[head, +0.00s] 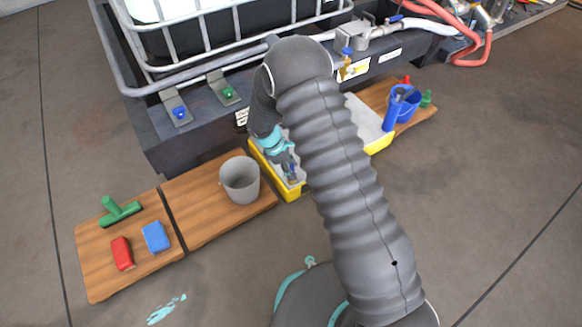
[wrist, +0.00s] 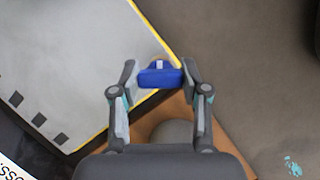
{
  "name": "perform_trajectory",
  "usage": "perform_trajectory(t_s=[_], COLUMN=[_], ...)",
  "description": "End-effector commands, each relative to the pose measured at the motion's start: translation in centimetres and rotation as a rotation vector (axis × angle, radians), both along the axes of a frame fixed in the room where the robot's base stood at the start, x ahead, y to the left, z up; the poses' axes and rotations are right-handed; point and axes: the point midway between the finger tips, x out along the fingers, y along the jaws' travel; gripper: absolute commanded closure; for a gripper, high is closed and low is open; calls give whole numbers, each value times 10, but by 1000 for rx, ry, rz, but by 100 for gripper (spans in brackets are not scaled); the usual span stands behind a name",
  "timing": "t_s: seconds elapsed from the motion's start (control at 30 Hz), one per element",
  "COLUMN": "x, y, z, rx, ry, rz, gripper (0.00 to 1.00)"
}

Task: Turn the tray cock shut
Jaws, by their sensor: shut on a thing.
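The tray cock has a blue handle (wrist: 160,78) at the tray's corner, lying crosswise between my fingertips. My gripper (wrist: 160,72) is shut on this blue handle, one finger at each end. In the head view my gripper (head: 289,165) points down at the tray's near left end, and my arm hides much of the tray. The cock's body is mostly hidden.
A grey bucket (head: 240,180) stands on a wooden board left of the tray. A green squeegee (head: 119,212), a red block (head: 122,253) and a blue block (head: 155,237) lie further left. A blue cup (head: 403,104) stands at the right. Another blue-handled valve (head: 347,52) is above.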

Motion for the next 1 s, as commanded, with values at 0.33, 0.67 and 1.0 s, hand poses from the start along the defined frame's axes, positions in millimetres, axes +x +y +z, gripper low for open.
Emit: perform_trajectory(t_s=[0.33, 0.67, 1.0], x=[2, 2, 2], y=[0, 0, 0], z=[0, 0, 0], rx=[3, 2, 1], ry=[-1, -1, -1], rz=[-332, -634, -857], gripper=[89, 89, 89])
